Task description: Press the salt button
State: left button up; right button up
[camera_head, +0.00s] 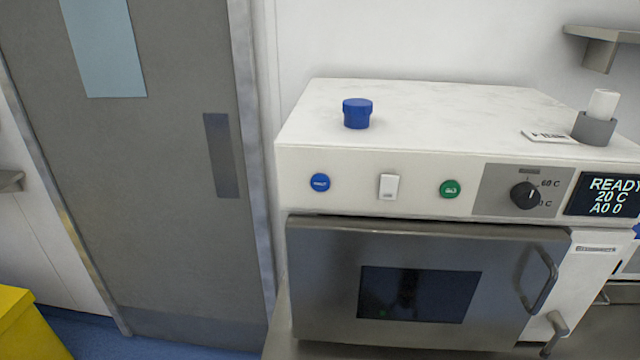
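A white machine (430,165) has a row of controls on its front panel. A round blue button (320,182) is at the left of the panel, a white rocker switch (389,187) is in the middle, and a round green button (450,189) is to its right. The white lettering on both buttons is too small to read, so I cannot tell which is marked salt. Neither gripper is in view, and nothing covers the buttons.
A black dial (524,195) and a display (604,196) reading READY, 20 C are at the panel's right. A blue cap (357,114) and a grey holder (593,128) with a white cylinder stand on top. The steel door (330,300) below is shut. A yellow bin (30,325) is lower left.

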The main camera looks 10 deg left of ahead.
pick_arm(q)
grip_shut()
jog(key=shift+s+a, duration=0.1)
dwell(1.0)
